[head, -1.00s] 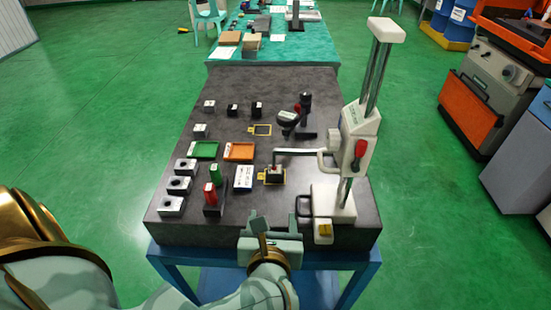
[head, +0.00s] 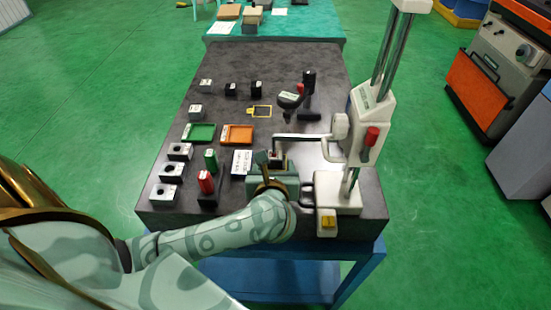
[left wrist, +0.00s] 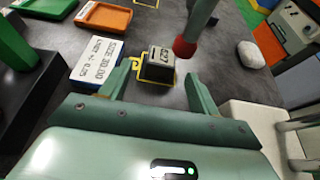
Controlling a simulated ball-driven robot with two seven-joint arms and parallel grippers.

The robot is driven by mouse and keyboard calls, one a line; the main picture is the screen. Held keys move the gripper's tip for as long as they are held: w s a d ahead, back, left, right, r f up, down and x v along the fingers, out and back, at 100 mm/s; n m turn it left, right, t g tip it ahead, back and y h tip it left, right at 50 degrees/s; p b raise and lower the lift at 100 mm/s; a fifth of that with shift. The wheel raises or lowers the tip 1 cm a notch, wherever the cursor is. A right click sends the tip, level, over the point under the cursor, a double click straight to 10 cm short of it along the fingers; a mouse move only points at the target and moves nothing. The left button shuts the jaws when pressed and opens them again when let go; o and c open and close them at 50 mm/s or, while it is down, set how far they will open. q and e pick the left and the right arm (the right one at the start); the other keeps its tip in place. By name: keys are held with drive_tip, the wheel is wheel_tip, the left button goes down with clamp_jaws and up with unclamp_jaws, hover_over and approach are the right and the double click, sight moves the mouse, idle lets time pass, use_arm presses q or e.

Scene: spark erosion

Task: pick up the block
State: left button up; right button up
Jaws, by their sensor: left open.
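A small dark metal block (head: 278,160) with a pale, marked top stands in a yellow outline under the height gauge's arm. In the left wrist view the block (left wrist: 158,60) sits just beyond the fingertips, and the gauge's red probe tip (left wrist: 184,48) is close to its right side. My left gripper (left wrist: 159,77) is open and empty, with the block roughly in line with the gap between its fingers. In the head view my left gripper (head: 272,172) hides part of the block and outline. My right gripper is not in view.
The white height gauge (head: 365,120) stands close on the right. A white size card (head: 241,162), an orange tray (head: 237,134), a green tray (head: 199,132) and red and green upright pieces lie left. Several metal blocks line the left edge. The back centre has another yellow outline (head: 261,111).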

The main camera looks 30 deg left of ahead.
sight(275, 160)
use_arm(q)
drive_tip(key=x, duration=0.4)
drive_tip(key=shift+w+a+f+b, duration=0.15)
drive_tip(key=shift+w+f+b, duration=0.15)
drive_tip(key=shift+b, duration=0.1)
drive_tip(key=c, duration=1.3)
drive_tip(key=shift+r, duration=0.1)
drive_tip(key=shift+r, duration=0.15)
